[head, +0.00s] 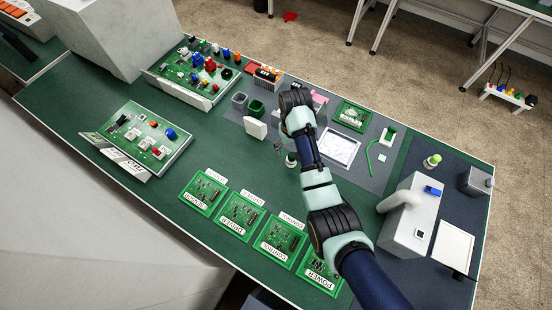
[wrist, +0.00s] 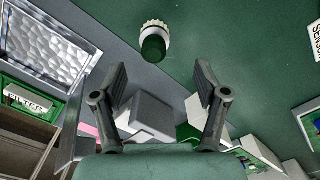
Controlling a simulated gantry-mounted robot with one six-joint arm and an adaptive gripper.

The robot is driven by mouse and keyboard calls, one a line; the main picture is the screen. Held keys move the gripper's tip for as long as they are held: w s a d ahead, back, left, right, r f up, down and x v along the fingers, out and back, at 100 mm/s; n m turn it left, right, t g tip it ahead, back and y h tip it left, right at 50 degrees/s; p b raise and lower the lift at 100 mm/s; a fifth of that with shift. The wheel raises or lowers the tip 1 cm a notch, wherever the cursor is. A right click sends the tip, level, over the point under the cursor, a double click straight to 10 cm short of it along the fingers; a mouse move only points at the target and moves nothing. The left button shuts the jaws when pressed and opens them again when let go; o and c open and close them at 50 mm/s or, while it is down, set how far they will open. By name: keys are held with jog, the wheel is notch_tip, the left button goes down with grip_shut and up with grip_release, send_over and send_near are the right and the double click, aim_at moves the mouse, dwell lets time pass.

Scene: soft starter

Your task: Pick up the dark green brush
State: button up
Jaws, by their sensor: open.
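The dark green brush (wrist: 153,47) stands on the green bench top in the wrist view, its dark green end towards me and a cream bristle ring around its far end. It also shows in the head view (head: 291,160), small and beside my arm. My gripper (wrist: 160,72) is open and empty. Its two fingers point towards the brush, which appears just beyond the fingertips and between their lines. No contact shows. In the head view my arm hides most of the gripper.
A grey cup (wrist: 147,116), a green cup (wrist: 187,133) and a white block (head: 255,128) stand close by. A metallic tray (head: 339,149) lies to the right. Several green circuit boards (head: 241,211) line the front edge. Green bench surface between them is clear.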

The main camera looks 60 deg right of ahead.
aim_at(291, 160)
jog(key=shift+s, duration=0.15)
jog(key=shift+s+f, duration=0.2)
jog(key=shift+f, duration=0.8)
notch_tip(291, 160, down, 6)
jog(key=shift+s+r+b, duration=0.15)
jog(key=shift+b, duration=0.65)
jog(key=c, duration=1.2)
jog(key=shift+r, duration=0.1)
jog(key=shift+c, duration=0.2)
notch_tip(291, 160, up, 20)
jog(key=p, duration=0.9)
